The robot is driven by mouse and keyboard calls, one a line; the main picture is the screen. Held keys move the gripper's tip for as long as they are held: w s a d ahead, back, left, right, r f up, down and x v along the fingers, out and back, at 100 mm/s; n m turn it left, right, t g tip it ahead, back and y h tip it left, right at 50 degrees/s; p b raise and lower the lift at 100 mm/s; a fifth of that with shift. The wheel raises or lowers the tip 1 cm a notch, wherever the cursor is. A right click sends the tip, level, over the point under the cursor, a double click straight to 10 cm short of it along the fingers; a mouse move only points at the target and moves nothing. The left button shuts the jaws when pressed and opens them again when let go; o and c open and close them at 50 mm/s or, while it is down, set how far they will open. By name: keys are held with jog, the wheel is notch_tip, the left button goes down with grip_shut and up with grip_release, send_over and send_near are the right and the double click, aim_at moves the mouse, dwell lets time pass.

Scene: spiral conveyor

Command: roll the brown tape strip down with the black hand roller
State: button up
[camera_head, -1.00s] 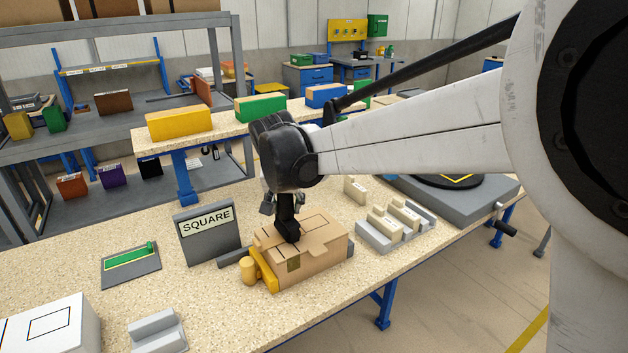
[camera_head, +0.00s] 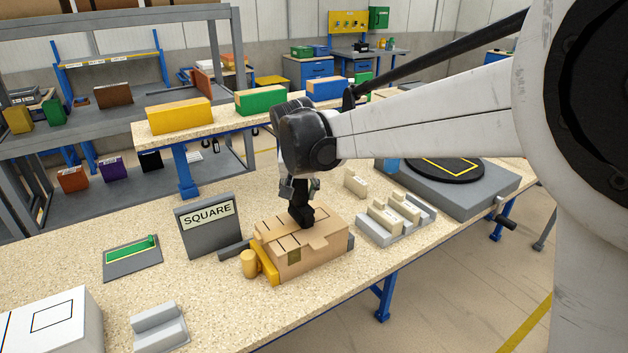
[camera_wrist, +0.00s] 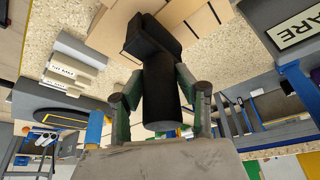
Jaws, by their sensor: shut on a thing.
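My gripper (camera_head: 300,188) points down over the cardboard carton (camera_head: 318,257) and is shut on the black hand roller (camera_head: 302,215). The roller's lower end is at the carton's top, towards the back; I cannot tell whether it touches. In the wrist view, both fingers of my gripper (camera_wrist: 160,103) close around the roller's black handle (camera_wrist: 159,85), its wider head towards the carton (camera_wrist: 118,35). Dark lines mark the carton's top. A small olive-brown patch (camera_head: 294,256) is on its front face. I cannot clearly make out the tape strip on top.
Behind is a SQUARE sign (camera_head: 207,225). A grey rack (camera_head: 385,232) with cream blocks stands to the right, beyond it a grey turntable base (camera_head: 480,199).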

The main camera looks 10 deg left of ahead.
notch_tip(320, 180, up, 6)
jog(key=p, duration=0.3)
jog(key=shift+r, duration=0.25)
jog(key=shift+d, duration=0.1)
dwell(0.3)
